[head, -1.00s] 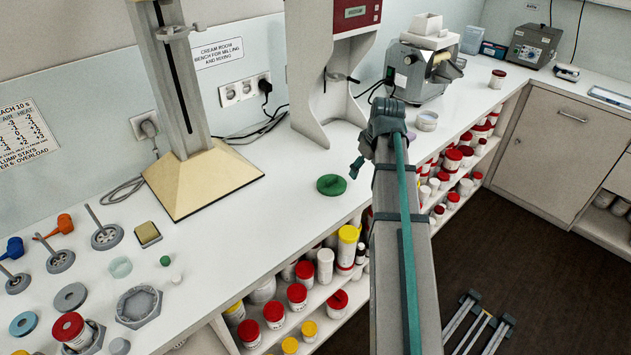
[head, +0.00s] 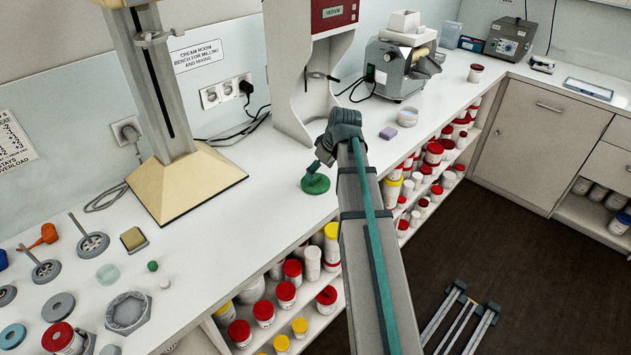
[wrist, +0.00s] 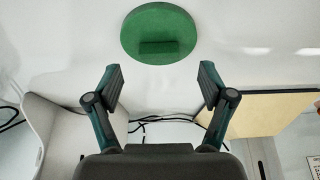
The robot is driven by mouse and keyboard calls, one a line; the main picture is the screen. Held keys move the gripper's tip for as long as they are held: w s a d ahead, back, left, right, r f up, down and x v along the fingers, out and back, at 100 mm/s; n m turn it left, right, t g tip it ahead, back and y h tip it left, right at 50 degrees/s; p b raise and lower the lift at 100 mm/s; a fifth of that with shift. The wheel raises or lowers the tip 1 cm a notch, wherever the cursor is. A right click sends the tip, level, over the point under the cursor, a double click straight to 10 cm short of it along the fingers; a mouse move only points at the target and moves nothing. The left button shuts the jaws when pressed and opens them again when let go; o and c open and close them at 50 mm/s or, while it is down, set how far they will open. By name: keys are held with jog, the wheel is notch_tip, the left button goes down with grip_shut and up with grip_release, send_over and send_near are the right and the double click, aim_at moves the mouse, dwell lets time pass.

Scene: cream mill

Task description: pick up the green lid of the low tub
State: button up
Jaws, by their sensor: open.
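The green lid (head: 315,184) lies flat on the white bench, in front of the tall white machine. In the wrist view the green lid (wrist: 159,33) is a round disc with a raised bar-shaped grip across it, whole at the top of the picture. My gripper (wrist: 160,78) is open and empty, its two fingers apart, with the lid beyond the fingertips. In the head view my gripper (head: 316,165) is just above and beside the lid; whether it touches cannot be told. A low tub (head: 437,115) without a lid, pale and round, stands farther right near the mill.
The tall white machine (head: 290,90) and the beige-based stand (head: 180,185) rise behind the lid. A purple block (head: 407,117) and a metal mill (head: 400,65) are to the right. Several small parts lie at left. Bench around the lid is clear.

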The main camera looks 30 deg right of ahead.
aim_at(316, 177)
jog(key=shift+p+x, duration=0.6)
jog(key=shift+x, duration=1.5)
jog(key=c, duration=0.9)
